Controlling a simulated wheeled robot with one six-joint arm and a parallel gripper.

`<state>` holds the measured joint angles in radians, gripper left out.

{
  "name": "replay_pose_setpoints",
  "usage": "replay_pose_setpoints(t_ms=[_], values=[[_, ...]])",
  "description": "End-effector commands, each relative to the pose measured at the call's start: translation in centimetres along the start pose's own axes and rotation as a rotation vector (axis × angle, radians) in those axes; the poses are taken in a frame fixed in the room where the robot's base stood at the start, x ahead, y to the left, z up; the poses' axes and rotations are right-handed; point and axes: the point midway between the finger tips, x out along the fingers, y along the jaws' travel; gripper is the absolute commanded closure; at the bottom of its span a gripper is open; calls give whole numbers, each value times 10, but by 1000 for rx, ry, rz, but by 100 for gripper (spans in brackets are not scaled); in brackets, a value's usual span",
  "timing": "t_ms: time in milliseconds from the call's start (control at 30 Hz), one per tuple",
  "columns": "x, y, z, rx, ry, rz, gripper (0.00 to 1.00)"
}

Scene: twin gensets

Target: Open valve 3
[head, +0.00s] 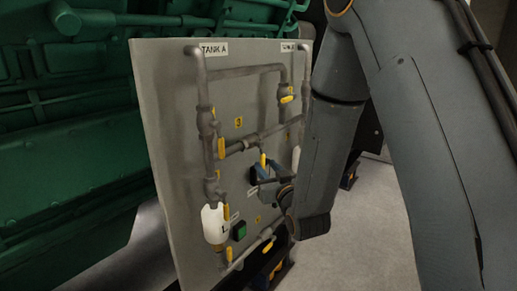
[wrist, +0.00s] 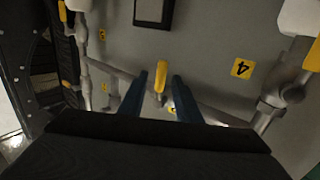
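A grey panel (head: 180,150) carries pipes and several valves with yellow handles. A yellow label reading 3 (head: 238,122) sits above the left part of the middle cross pipe. A yellow handle (head: 263,160) hangs from the middle of that pipe. My gripper (head: 262,174) is just below this handle. In the wrist view, my gripper (wrist: 161,88) has its two blue fingers apart, with the yellow handle (wrist: 160,78) between them and gaps on both sides. A label that looks like 4 (wrist: 242,68) is to its right. I cannot tell for sure which number belongs to this handle.
A white canister (head: 215,223) and a green button (head: 240,231) are lower left. A green engine (head: 70,140) stands behind the panel. Grey floor (head: 365,235) is clear at right.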

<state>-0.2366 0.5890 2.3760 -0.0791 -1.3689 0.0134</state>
Motion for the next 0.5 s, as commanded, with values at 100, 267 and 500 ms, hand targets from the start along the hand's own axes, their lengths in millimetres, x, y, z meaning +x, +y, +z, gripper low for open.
replay_pose_setpoints(t_ms=[100,267,500], values=[[3,-3,-5,0,24,-5,69],[20,-3,-6,0,28,-6,69],[57,-3,-8,0,27,-5,69]])
